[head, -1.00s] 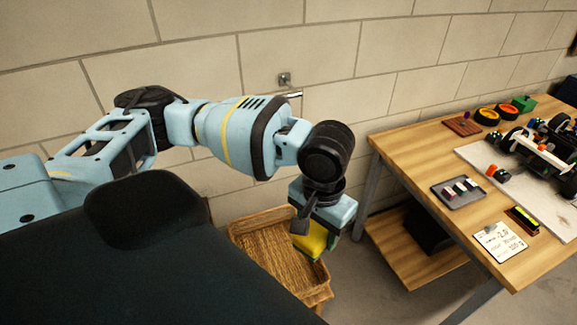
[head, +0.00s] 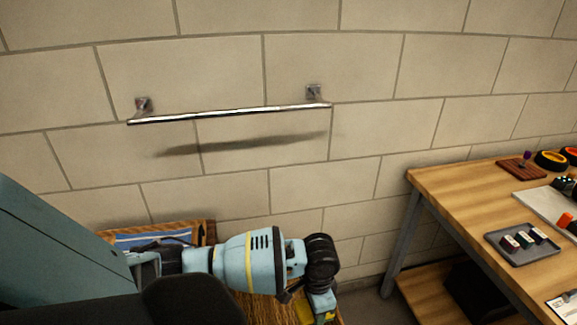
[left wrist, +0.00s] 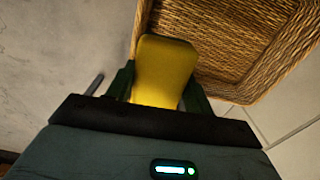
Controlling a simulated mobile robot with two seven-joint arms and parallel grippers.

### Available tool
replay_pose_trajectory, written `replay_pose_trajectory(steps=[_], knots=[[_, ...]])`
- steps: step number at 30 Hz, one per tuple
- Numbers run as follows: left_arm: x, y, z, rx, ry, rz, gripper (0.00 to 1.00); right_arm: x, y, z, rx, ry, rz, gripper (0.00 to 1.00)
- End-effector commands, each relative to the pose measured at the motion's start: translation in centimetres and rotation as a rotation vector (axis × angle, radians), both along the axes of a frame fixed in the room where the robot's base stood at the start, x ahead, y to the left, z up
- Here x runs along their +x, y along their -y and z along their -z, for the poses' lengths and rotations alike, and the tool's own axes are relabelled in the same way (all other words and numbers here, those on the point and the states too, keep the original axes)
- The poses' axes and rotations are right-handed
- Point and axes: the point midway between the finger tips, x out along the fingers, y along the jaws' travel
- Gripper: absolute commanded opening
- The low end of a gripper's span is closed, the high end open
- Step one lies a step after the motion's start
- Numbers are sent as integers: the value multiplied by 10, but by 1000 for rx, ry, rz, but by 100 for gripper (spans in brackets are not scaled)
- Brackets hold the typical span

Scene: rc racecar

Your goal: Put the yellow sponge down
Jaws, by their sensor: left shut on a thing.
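The yellow sponge (left wrist: 165,68) is between the dark fingers of my left gripper (left wrist: 158,88) in the left wrist view. The gripper is shut on it. In the head view my left gripper (head: 321,303) is low in the picture, and only a small yellow part of the sponge (head: 327,318) shows at the bottom edge. A wicker basket (left wrist: 225,65) lies beyond and to the right of the sponge in the left wrist view. The sponge overlaps its rim in that picture; I cannot tell the height between them. My right gripper is not in view.
The basket's woven rim (head: 209,231) shows behind my left arm, with something blue (head: 150,238) by it. A metal bar (head: 230,113) is fixed to the block wall. A wooden table (head: 460,190) at the right holds a grey tray (head: 522,258) and other parts.

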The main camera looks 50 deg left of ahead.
Motion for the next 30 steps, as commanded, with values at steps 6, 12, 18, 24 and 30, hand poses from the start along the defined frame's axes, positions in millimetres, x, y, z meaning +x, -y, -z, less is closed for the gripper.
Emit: replay_pose_trajectory(steps=[6,12,18,24,30], knots=[[-19,-46,66,-3,-4,47,30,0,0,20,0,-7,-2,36],[-26,-62,81,-3,3,69,30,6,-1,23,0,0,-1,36],[-26,-62,85,-3,3,70,30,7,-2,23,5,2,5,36],[-26,-62,119,-3,1,69,30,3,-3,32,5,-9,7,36],[-26,-62,142,-2,2,69,30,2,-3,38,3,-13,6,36]])
